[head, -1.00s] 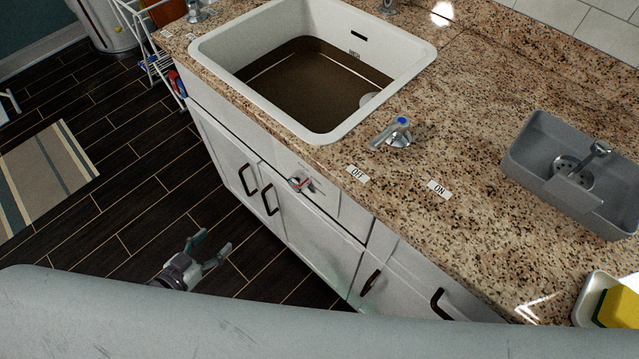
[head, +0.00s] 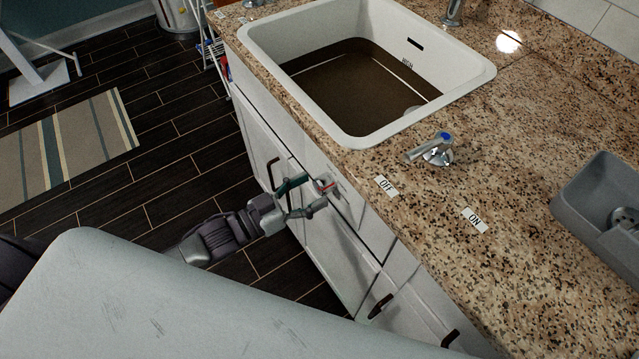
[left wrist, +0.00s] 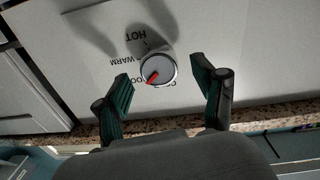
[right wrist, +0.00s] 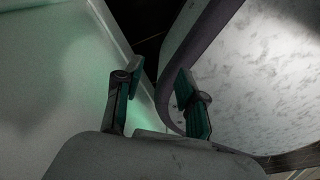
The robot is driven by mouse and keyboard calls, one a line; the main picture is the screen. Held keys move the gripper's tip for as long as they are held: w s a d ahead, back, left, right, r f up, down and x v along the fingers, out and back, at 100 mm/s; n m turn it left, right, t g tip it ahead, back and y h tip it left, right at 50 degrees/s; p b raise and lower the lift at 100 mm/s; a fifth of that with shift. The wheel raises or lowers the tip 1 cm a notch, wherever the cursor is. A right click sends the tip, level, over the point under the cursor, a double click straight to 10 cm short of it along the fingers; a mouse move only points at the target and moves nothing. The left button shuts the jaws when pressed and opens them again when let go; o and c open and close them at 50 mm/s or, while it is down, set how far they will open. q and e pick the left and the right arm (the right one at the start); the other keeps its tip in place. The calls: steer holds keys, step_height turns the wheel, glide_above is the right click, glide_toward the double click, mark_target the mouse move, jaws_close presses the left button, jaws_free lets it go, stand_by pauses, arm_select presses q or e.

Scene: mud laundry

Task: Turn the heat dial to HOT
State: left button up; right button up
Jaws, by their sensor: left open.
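The heat dial (left wrist: 159,70) is a round pale knob with a red pointer on the white cabinet front. In the left wrist view the lettering is upside down: HOT (left wrist: 142,33) is above the dial and WARM (left wrist: 122,62) at its left. The red pointer aims down-left, toward a partly hidden label that starts "CO". The dial also shows in the head view (head: 326,185), below the sink. My left gripper (head: 304,195) is open just in front of the dial, its fingers on either side; contact cannot be told. My right gripper (right wrist: 160,82) is open and empty.
A granite counter (head: 430,210) with a white sink (head: 365,142) full of brown water overhangs the cabinet. A faucet lever (head: 432,152) stands near OFF and ON labels. A grey basin (head: 590,190) is at right. Dark cabinet handles (head: 379,306) stick out.

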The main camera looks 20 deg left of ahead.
arm_select(q)
steer(key=shift+x, duration=1.35)
steer(key=c, duration=1.1)
